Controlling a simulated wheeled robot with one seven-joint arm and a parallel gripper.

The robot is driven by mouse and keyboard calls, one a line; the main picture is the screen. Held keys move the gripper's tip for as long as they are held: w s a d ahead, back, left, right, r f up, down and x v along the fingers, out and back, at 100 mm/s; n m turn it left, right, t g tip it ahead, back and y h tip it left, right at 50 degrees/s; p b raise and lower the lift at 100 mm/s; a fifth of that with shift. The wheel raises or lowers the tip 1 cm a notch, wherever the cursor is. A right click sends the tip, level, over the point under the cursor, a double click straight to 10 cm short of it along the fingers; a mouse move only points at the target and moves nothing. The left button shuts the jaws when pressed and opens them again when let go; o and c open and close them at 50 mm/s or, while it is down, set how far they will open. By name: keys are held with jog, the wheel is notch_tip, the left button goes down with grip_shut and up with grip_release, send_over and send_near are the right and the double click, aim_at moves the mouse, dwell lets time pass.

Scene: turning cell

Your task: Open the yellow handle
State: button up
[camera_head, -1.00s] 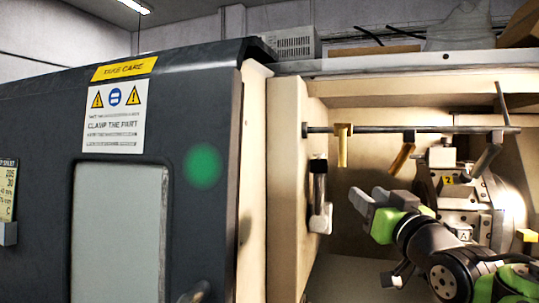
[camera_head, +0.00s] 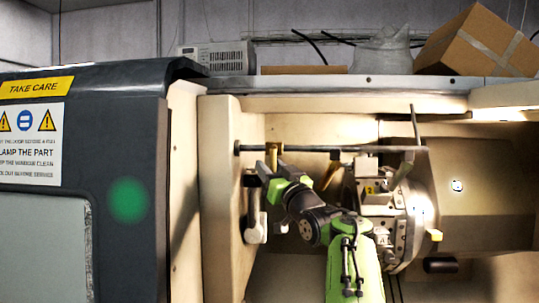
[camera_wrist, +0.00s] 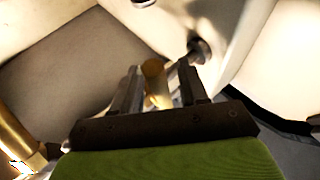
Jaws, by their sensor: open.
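A yellow handle (camera_head: 273,154) hangs from the left part of a horizontal metal bar inside the machine. A second yellow, tilted handle (camera_head: 328,176) hangs farther right on the bar, partly behind my arm. My gripper (camera_head: 263,172) is just below the left handle, its fingers pointing up and to the left. In the wrist view the open fingers (camera_wrist: 160,82) stand on either side of the yellow handle (camera_wrist: 155,82), which shows between them. Whether either finger touches it cannot be told. The handle's lower end is hidden by my gripper in the head view.
The metal bar (camera_head: 350,149) runs along the opening. A metal lever (camera_head: 255,222) is on the inner left wall, close to my gripper. A turret (camera_head: 415,215) stands right of my arm. The dark door (camera_head: 120,120) is at left.

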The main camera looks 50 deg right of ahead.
jog(key=shift+w+d+r, duration=0.15)
jog(key=shift+w+r, duration=0.05)
jog(key=shift+w, duration=0.25)
grip_shut()
jog(key=shift+s+n+y, duration=0.1)
jog(key=shift+n+y, duration=0.2)
jog(key=shift+n, duration=0.1)
jog(key=shift+s+d+n+g+y+p, duration=0.15)
jog(key=shift+d+n+g+y+p, duration=0.15)
jog(key=shift+n+p, duration=0.2)
jog(key=shift+s+d+n+g+y+p, duration=0.1)
jog(key=shift+n+g+y+p, duration=0.1)
jog(key=shift+n+y+p, duration=0.25)
jog(key=shift+s+d+n+g+y+p, duration=0.2)
jog(key=shift+n+g, duration=0.25)
jog(key=shift+n, duration=0.3)
jog(key=shift+s+d+n+g+y+p, duration=0.15)
jog(key=shift+s+n+g+p, duration=0.3)
jog(key=shift+n, duration=0.3)
jog(key=shift+s+d+n+g+y+p, duration=0.1)
jog(key=shift+s+d+n+g+y, duration=0.1)
jog(key=shift+n+g, duration=0.45)
jog(key=shift+r, duration=0.1)
